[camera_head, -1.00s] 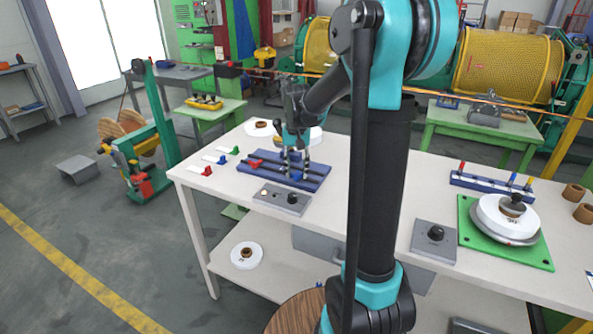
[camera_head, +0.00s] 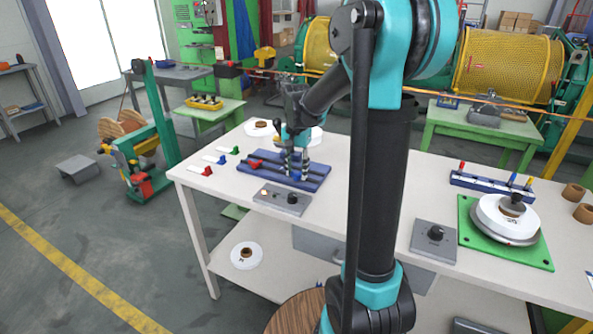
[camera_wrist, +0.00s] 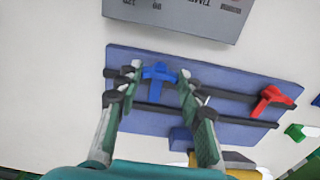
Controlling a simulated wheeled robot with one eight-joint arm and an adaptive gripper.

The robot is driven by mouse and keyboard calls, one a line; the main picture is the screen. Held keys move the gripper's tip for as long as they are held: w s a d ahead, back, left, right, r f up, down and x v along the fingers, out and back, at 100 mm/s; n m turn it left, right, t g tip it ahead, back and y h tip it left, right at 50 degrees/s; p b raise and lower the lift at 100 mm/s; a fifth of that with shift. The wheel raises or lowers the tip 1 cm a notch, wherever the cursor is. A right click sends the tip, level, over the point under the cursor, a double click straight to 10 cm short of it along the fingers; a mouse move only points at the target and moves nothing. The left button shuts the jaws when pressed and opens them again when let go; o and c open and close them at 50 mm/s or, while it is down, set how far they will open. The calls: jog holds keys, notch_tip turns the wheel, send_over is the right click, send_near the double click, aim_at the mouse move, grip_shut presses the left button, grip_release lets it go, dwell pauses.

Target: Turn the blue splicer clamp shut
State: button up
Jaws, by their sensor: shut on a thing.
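The blue splicer clamp (camera_wrist: 158,72) is a small T-shaped handle on the dark rails of the blue splicer base (camera_wrist: 225,78). In the wrist view it lies between the two fingertips of my gripper (camera_wrist: 161,80), with its crossbar across the gap. My gripper is shut on the clamp. In the head view my gripper (camera_head: 295,170) points down at the right part of the splicer base (camera_head: 262,178). There the clamp is a small blue patch between the fingers, mostly hidden. The exact turn of the handle is hard to tell.
A red clamp (camera_wrist: 271,100) sits on the same rails. Loose green (camera_head: 235,150) and red (camera_head: 207,171) pieces lie to the left. A green board with a white reel (camera_head: 505,220) is at the right.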

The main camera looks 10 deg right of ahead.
jog(key=o, duration=1.2)
jog(key=shift+c, duration=0.2)
notch_tip(320, 180, up, 12)
